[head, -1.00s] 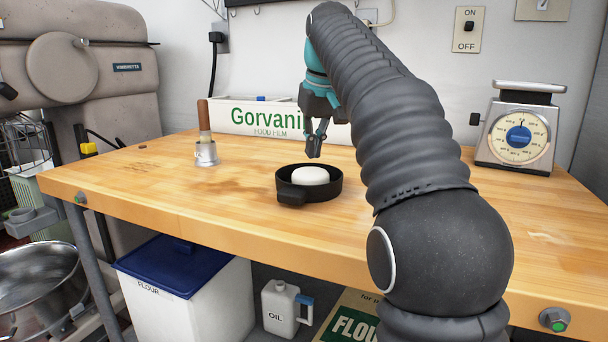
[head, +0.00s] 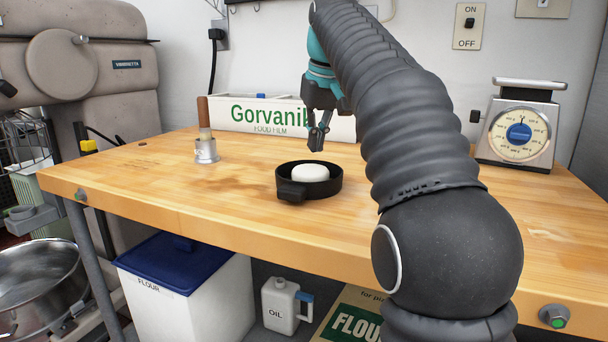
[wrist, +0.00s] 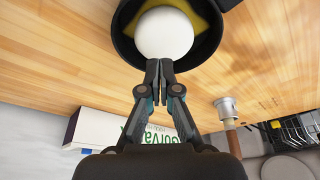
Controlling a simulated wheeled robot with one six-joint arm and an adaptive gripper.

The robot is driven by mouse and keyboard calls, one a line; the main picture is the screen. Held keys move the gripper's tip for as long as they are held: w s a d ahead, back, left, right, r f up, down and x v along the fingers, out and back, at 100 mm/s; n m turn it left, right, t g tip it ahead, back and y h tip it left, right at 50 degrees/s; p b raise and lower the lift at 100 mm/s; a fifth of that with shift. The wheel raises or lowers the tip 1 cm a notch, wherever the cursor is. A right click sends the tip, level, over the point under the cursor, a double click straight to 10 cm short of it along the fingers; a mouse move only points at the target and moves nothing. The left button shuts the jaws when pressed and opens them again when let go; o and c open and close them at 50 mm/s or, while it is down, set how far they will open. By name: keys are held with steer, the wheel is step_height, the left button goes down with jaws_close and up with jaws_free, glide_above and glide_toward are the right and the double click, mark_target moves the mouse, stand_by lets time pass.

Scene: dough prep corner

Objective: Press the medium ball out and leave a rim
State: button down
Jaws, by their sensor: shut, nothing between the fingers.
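A white dough ball (head: 310,173) sits in a round black pan (head: 283,191) on the wooden table. In the wrist view the ball (wrist: 164,33) lies in the pan (wrist: 122,43), with a yellow surface showing around it. The ball looks rounded and smooth on top. My gripper (head: 317,150) is shut and empty, fingers pointing down, above and just behind the pan. In the wrist view its fingertips (wrist: 159,66) show close together in front of the ball, apart from it as far as the head view shows.
A Gorvani film box (head: 245,115) lies along the wall behind. A kitchen scale (head: 519,132) stands at the right.

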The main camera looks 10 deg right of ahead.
mark_target(313, 178)
steer(key=shift+f, duration=0.1)
steer(key=shift+f+b, duration=1.5)
steer(key=shift+f, duration=0.7)
steer(key=shift+f, duration=0.4)
stand_by(1.4)
stand_by(0.7)
step_height(313, 178, up, 3)
steer(key=p, duration=0.3)
steer(key=shift+r, duration=0.1)
steer(key=shift+w+a+r, duration=0.15)
steer(key=shift+r, duration=0.45)
steer(key=shift+w+a+r, duration=0.1)
steer(key=shift+a+r, duration=0.05)
steer(key=shift+r, duration=0.4)
